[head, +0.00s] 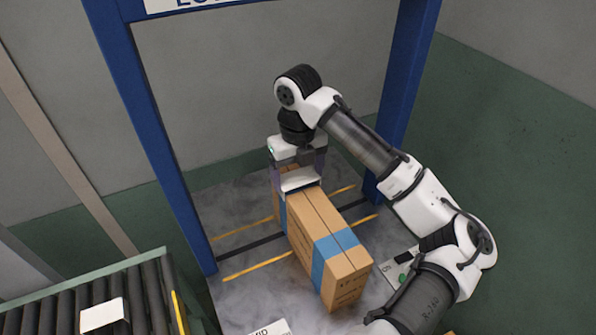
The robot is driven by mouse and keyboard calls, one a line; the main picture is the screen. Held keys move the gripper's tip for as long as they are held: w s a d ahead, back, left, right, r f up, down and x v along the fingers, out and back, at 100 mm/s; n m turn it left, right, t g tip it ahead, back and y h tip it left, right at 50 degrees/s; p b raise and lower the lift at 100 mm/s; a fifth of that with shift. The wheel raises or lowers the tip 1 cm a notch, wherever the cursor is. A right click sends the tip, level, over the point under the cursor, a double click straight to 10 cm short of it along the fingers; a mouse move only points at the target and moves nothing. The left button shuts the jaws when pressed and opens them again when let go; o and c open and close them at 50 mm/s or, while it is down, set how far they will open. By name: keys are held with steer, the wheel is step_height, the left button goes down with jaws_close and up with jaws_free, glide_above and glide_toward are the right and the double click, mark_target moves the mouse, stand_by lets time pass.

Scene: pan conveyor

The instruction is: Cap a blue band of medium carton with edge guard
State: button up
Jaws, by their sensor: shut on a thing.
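A long brown carton (317,222) stands on the grey floor inside a blue frame. One blue band (329,254) wraps its near end. A second blue band (283,212) shows on the left side near its far end, its top hidden. My gripper (298,177) points down over the carton's far end. Its fingers are shut on a white piece that looks like the edge guard (300,180). The guard is at the carton's top by the far band. I cannot tell whether it touches the carton.
Blue posts (152,140) stand on both sides of the carton. A roller conveyor (95,300) with a white sheet (101,314) is at lower left. Yellow and black lines mark the floor. A light panel with dark parts (401,268) lies right of the carton, partly behind my arm.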

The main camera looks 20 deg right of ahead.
mark_target(298, 178)
steer(key=shift+f+b, duration=0.55)
steer(key=shift+f, duration=0.35)
steer(key=o, duration=0.9)
steer(key=shift+c, duration=0.2)
steer(key=shift+r, duration=0.1)
step_height(298, 178, up, 12)
steer(key=b, duration=0.1)
